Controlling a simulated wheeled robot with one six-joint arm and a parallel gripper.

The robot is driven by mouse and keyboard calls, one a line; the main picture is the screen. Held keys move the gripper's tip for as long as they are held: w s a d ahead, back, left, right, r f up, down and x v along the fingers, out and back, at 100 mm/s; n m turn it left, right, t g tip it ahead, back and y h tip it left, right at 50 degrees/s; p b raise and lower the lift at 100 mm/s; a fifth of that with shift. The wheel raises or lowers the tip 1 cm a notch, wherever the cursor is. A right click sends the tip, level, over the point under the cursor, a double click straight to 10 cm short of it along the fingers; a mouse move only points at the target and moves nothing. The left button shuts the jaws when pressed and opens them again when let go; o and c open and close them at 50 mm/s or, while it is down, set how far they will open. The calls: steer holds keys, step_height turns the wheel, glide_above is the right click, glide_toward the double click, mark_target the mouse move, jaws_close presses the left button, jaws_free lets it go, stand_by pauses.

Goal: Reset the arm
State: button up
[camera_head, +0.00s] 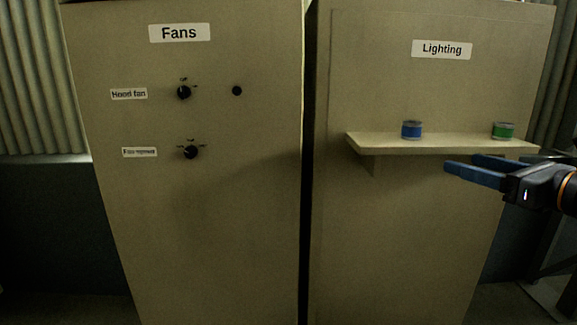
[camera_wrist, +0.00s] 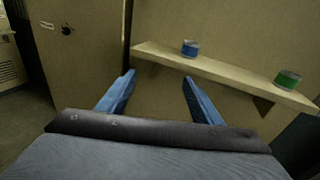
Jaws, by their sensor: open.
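My gripper (camera_head: 476,167) has blue fingers and reaches in from the right edge of the head view, at about the height of the shelf and in front of the Lighting cabinet (camera_head: 400,230). In the wrist view my gripper (camera_wrist: 160,92) shows its two fingers spread apart with nothing between them. The fingers point toward the cabinet front below the shelf. How far the fingertips are from the cabinet face is hard to tell.
A shelf (camera_head: 435,144) on the Lighting cabinet bears a blue tin (camera_head: 411,130) and a green tin (camera_head: 503,131). The Fans cabinet (camera_head: 220,230) stands to the left, with a Hood fan knob (camera_head: 184,92) and a lower knob (camera_head: 191,152). Free room lies below the shelf.

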steer(key=s+a+f+n+g+y, duration=0.1)
steer(key=s+a+f+n+g, duration=0.2)
steer(key=a+f+n+g, duration=0.35)
steer(key=s+a+f+n+g+y, duration=0.1)
steer(key=s+a+f+n+g, duration=0.25)
steer(key=a+f, duration=0.55)
steer(key=s+a+f+n+g+h, duration=0.1)
steer(key=f+n+h, duration=0.3)
steer(key=n, duration=0.6)
steer(key=s+a+f+n+g+h, duration=0.1)
steer(key=s+f+n+g+h, duration=0.2)
steer(key=f+n, duration=0.4)
steer(key=s+n+h, duration=0.1)
steer(key=n, duration=0.3)
steer(key=shift+s+g, duration=0.15)
steer(key=shift+g, duration=0.25)
